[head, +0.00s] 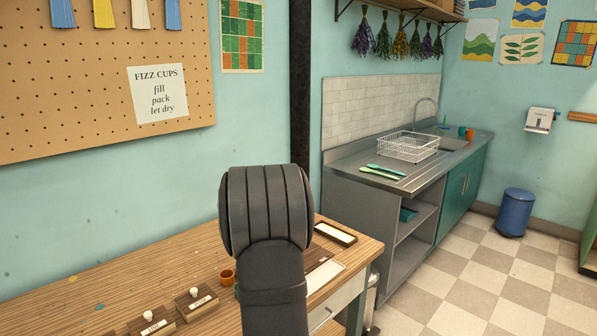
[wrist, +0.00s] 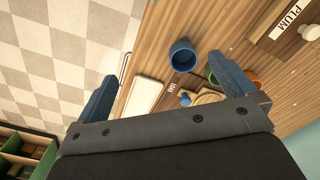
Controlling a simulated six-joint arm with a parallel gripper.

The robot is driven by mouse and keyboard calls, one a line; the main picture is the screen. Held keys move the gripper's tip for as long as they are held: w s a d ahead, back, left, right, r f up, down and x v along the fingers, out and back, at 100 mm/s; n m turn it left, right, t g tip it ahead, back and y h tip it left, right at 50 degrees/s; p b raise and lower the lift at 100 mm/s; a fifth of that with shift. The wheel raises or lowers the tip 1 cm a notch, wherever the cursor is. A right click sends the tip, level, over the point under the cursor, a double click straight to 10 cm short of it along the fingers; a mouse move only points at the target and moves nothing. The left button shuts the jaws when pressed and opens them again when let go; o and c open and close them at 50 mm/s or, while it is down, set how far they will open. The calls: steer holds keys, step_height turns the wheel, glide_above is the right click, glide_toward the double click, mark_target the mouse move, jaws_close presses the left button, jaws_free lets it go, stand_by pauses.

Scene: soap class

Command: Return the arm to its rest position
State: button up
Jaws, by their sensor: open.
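My gripper (wrist: 162,72) shows in the wrist view with its two blue-grey fingers spread wide. Nothing is between the fingers. Beyond them is the wooden worktable (wrist: 215,22), seen at a slant. In the head view my dark arm link stands upright in front of the worktable (head: 190,262) and hides part of it. My gripper cannot be made out in the head view.
A blue cup (wrist: 183,56) and a white-topped tray (wrist: 146,91) are on the table. An orange cup (head: 227,277) and labelled wooden blocks (head: 197,302) stand left of my arm. The metal sink counter (head: 397,166) and blue bin (head: 514,212) are farther right. The checkered floor is open.

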steer(key=shift+n, duration=0.5)
steer(key=a, duration=0.1)
steer(key=s+a, duration=0.1)
steer(key=a, duration=0.3)
steer(key=shift+s, duration=0.25)
